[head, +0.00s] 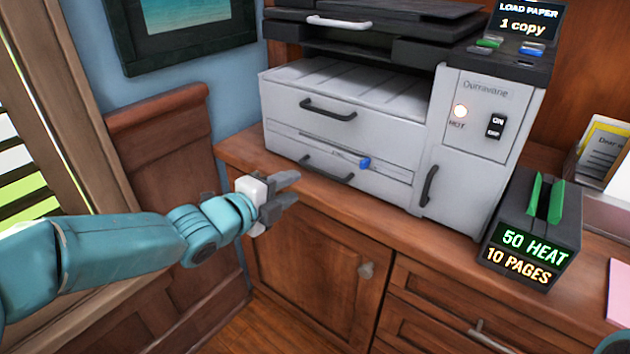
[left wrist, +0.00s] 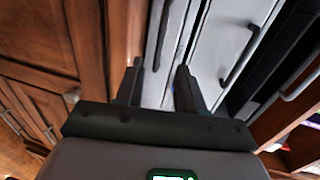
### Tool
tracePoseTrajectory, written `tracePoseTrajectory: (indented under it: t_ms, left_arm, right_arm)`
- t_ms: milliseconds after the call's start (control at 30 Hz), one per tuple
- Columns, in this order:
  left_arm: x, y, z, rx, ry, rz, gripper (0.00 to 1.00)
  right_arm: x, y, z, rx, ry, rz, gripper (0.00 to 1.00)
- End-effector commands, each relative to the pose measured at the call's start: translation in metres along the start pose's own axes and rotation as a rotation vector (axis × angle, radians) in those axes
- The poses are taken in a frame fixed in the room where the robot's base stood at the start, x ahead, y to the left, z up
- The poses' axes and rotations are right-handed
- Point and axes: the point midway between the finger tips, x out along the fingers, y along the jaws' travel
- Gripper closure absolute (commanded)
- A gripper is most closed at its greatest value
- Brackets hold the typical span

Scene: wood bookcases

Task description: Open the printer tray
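The grey printer (head: 400,120) stands on the wooden counter. Its upper drawer (head: 385,130) has a dark handle (head: 328,110), and a lower drawer (head: 290,150) has another dark handle (head: 327,170). Both drawers look shut. My left gripper (head: 292,189) is open and empty, in front of the printer's lower left, apart from the lower handle. In the left wrist view its two fingers (left wrist: 158,85) are spread, with the pale drawer fronts (left wrist: 220,45) beyond them. My right gripper is out of view.
A dark box with green tabs (head: 530,235) reads "50 HEAT 10 PAGES" and stands right of the printer. A "LOAD PAPER 1 copy" display (head: 527,22) is on top. Wooden cabinet doors (head: 315,275) lie below the counter. A window frame (head: 70,110) is at left.

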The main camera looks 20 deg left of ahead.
Motion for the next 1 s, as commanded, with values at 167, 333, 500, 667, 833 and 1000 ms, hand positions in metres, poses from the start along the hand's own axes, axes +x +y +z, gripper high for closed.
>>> tracePoseTrajectory:
  t_ms: [167, 333, 500, 667, 833, 1000]
  left_arm:
    - [0.045, 0.002, -0.003, -0.001, 0.005, 0.001, 0.62]
    - [0.075, 0.001, -0.002, -0.002, 0.004, 0.001, 0.62]
    - [0.091, 0.0, -0.001, -0.002, 0.003, 0.0, 0.62]
    - [0.094, -0.001, 0.001, -0.001, 0.003, 0.0, 0.62]
    - [0.093, -0.001, 0.001, -0.001, 0.002, 0.0, 0.68]
    - [0.093, 0.0, 0.001, -0.002, 0.002, 0.0, 1.0]
  right_arm:
    - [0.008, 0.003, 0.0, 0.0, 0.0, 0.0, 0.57]
    - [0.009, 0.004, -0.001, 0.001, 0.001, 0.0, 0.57]
    - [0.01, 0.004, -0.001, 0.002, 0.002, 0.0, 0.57]
    - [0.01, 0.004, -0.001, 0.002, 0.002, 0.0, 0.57]
    - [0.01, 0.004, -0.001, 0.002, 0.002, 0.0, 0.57]
    - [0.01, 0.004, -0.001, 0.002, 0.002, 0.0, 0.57]
